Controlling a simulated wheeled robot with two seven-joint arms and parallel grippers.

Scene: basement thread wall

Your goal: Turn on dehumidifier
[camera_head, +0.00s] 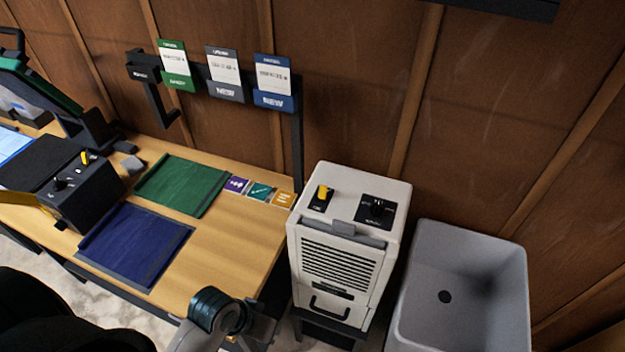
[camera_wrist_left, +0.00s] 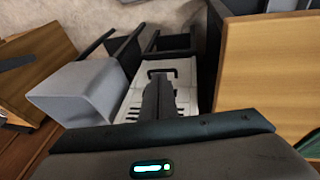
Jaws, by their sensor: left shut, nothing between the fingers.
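The dehumidifier (camera_head: 336,262) is a white upright box with a front grille and a dark front handle. Its top carries a yellow switch (camera_head: 321,194) on a black plate and a black knob (camera_head: 378,208) on another. I cannot tell the settings. In the left wrist view, the dehumidifier's pale front (camera_wrist_left: 128,108) and handle (camera_wrist_left: 160,72) show partly behind my left gripper (camera_wrist_left: 160,88). Its fingers are shut together and empty. Whether they touch it is unclear. In the head view only part of my left arm shows at the bottom; its fingertips cannot be made out. My right gripper is not in view.
A grey sink (camera_head: 465,285) stands right of the dehumidifier. A wooden table (camera_head: 238,240) with green and blue mats, small coloured cards and a black control box (camera_head: 75,190) is at left. Signs on a rack (camera_head: 297,150) stand behind it, before the wooden wall.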

